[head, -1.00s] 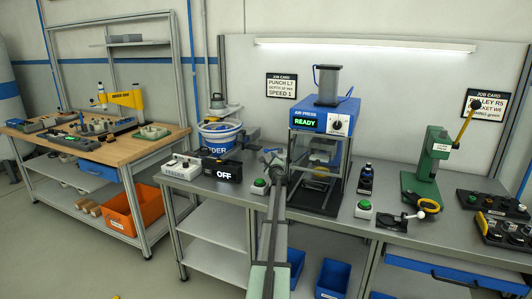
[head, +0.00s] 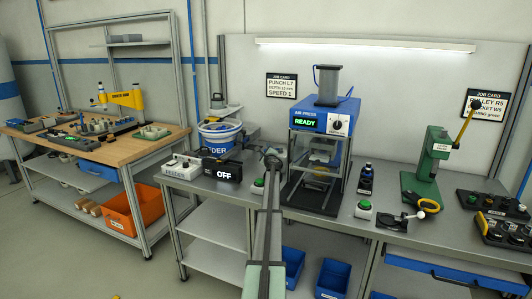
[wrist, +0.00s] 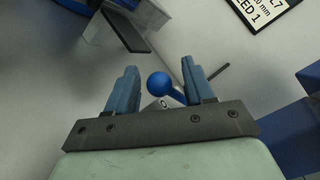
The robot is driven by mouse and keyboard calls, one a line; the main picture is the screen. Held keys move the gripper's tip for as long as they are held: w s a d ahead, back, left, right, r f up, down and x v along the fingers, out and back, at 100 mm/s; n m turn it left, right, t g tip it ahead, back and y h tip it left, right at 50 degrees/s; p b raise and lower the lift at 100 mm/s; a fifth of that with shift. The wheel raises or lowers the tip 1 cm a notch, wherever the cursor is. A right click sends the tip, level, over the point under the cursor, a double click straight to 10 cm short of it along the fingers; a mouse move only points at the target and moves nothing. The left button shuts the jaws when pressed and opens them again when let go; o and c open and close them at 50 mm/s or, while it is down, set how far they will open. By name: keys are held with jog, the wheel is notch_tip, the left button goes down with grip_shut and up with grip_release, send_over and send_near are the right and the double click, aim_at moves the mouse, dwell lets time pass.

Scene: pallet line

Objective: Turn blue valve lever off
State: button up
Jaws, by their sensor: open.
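The blue valve lever (wrist: 158,83) shows in the wrist view as a round blue ball knob on a short blue arm running down to the right. The knob appears between the two fingers of my gripper (wrist: 162,86), nearer the right finger, with a visible gap to the left finger. My gripper is open; I cannot tell whether the right finger touches the lever. A pale label or plate (wrist: 160,103) shows partly behind the lever arm. In the head view my arm reaches to the left of the air press (head: 322,122) and hides the lever.
The feeder bowl (head: 219,137) and a box reading OFF (head: 222,170) stand left of my arm. A green hand press (head: 427,165) stands farther right. A grey bracket (wrist: 125,28) shows at the wrist view's top.

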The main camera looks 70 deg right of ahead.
jog(key=shift+c, duration=0.5)
grip_shut()
jog(key=shift+a, duration=0.1)
